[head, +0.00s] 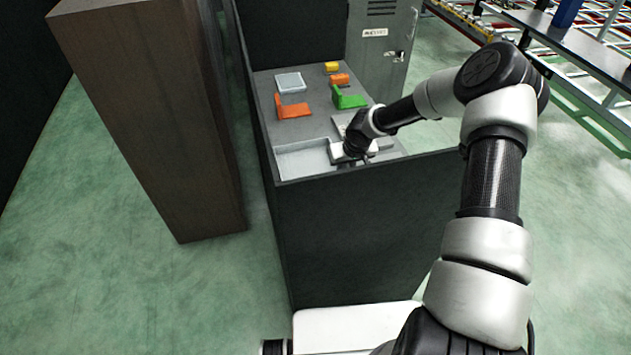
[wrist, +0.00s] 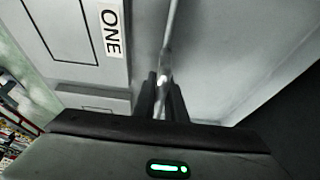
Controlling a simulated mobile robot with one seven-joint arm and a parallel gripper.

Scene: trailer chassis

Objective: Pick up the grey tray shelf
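The grey tray shelf (head: 300,160) is a shallow light-grey tray with raised edges at the front left of the bench top. In the wrist view its pale inside (wrist: 220,60) lies to the right of a thin upright wall. My gripper (head: 352,158) is at the tray's right side, low over the bench. In the wrist view my gripper's dark fingers (wrist: 163,88) stand close together on either side of that wall, with little gap showing. My wrist hides the tray's right end in the head view.
A grey panel lettered ONE (wrist: 112,30) lies beside the tray. Behind are an orange bracket (head: 292,107), a green bracket (head: 350,99), a pale tray (head: 290,82), and small yellow (head: 332,67) and orange pieces (head: 340,79). Dark bench walls (head: 375,220) rise around the top.

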